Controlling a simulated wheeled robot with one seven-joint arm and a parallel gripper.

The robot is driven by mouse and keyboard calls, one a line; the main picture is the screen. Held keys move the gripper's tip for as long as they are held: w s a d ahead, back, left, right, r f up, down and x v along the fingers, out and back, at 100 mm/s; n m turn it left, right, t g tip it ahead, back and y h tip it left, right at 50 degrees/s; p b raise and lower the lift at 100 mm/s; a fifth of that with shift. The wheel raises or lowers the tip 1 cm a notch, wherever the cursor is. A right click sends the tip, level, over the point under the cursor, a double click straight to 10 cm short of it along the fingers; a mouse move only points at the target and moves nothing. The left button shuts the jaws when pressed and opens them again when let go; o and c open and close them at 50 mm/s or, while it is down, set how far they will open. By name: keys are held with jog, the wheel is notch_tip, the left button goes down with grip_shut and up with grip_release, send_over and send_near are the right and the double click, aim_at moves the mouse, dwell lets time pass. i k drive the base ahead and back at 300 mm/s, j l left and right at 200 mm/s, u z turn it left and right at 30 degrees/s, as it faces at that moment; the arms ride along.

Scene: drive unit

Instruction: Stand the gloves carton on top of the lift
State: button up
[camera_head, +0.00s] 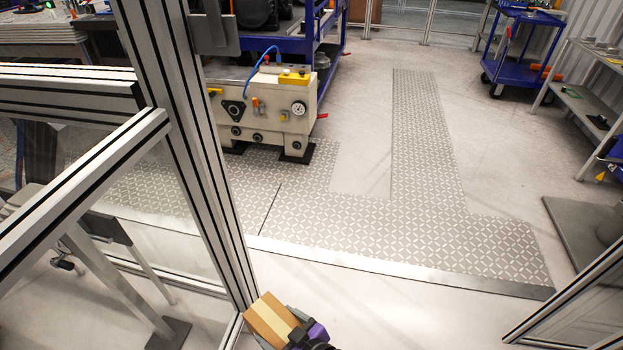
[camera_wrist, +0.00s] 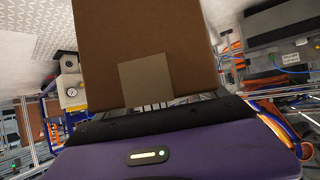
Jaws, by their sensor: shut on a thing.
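A brown cardboard carton (camera_head: 271,318) shows at the bottom of the head view, held in my gripper (camera_head: 299,334). It also fills the upper middle of the wrist view (camera_wrist: 145,38), with a pale tan square on its near face. My gripper is shut on the carton; the fingertips are mostly hidden by it. No print naming gloves can be read on the carton. I cannot tell for sure which thing is the lift; a cream-coloured machine body (camera_head: 265,112) with a gauge and a blue hose stands beyond, well apart from the carton.
An aluminium frame post (camera_head: 190,140) rises close to my gripper on the left. Patterned floor plates (camera_head: 420,160) with a metal edge strip lie ahead. A blue trolley (camera_head: 520,50) and grey shelves (camera_head: 585,105) stand at right. The floor in the middle is clear.

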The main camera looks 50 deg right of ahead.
aim_at(225, 72)
jog(key=i+l+z, duration=0.25)
jog(key=i+z, duration=0.25)
jog(key=i+l+z, duration=0.1)
jog(key=i+z, duration=0.35)
jog(key=i, duration=1.9)
